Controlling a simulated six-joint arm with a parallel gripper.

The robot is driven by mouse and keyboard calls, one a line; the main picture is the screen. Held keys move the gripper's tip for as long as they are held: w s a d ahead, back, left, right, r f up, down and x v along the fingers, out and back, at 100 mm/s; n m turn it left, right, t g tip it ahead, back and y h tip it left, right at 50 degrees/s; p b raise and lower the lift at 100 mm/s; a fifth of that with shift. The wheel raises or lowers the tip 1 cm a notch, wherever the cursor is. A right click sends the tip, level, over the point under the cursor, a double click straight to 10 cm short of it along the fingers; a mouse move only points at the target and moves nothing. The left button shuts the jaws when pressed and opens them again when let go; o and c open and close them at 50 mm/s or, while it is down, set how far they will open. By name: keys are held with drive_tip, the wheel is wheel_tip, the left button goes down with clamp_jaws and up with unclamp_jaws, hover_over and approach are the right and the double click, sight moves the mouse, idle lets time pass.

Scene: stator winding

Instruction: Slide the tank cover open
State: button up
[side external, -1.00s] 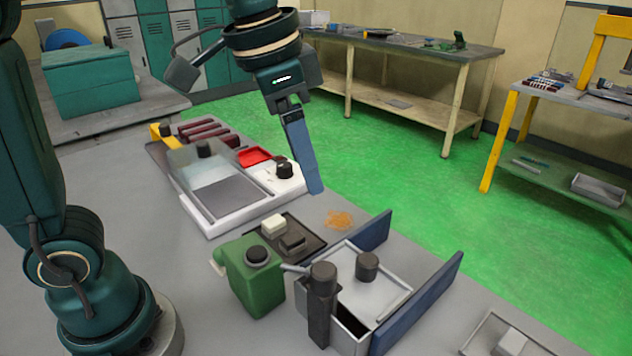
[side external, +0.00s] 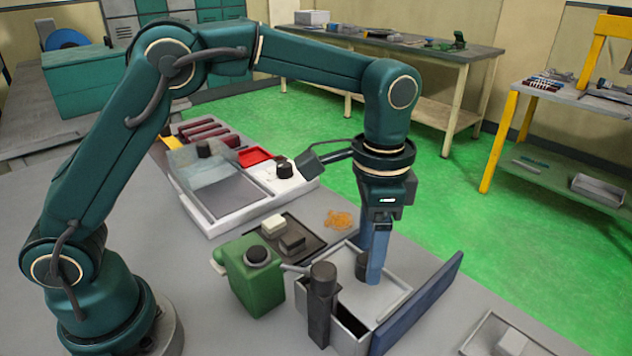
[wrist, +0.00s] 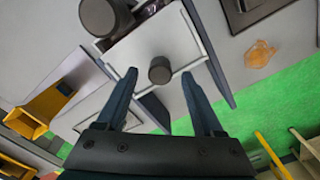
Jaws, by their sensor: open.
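The tank (side external: 347,333) is a grey box between blue side panels. Its light grey cover (side external: 380,294) lies over most of the top, with a dark gap at the near end. A dark round knob (side external: 361,266) stands on the cover, partly hidden by a finger in the side view. In the wrist view the knob (wrist: 160,70) appears between my two fingers, with space on both sides, over the pale cover (wrist: 172,45). My gripper (side external: 370,268) is open and points down at the knob; its fingertips (wrist: 159,76) are low over the cover. I cannot tell their exact height.
A dark cylinder (side external: 320,300) with a side handle stands at the tank's near end. A green canister (side external: 262,290) and a black tray (side external: 312,247) are to the left. A blue panel (side external: 420,300) rises on the right. A grey tray (side external: 478,338) lies further right.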

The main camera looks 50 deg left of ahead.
drive_tip(key=shift+f, duration=0.7)
clamp_jaws()
drive_tip(key=shift+r, duration=0.1)
idle(0.9)
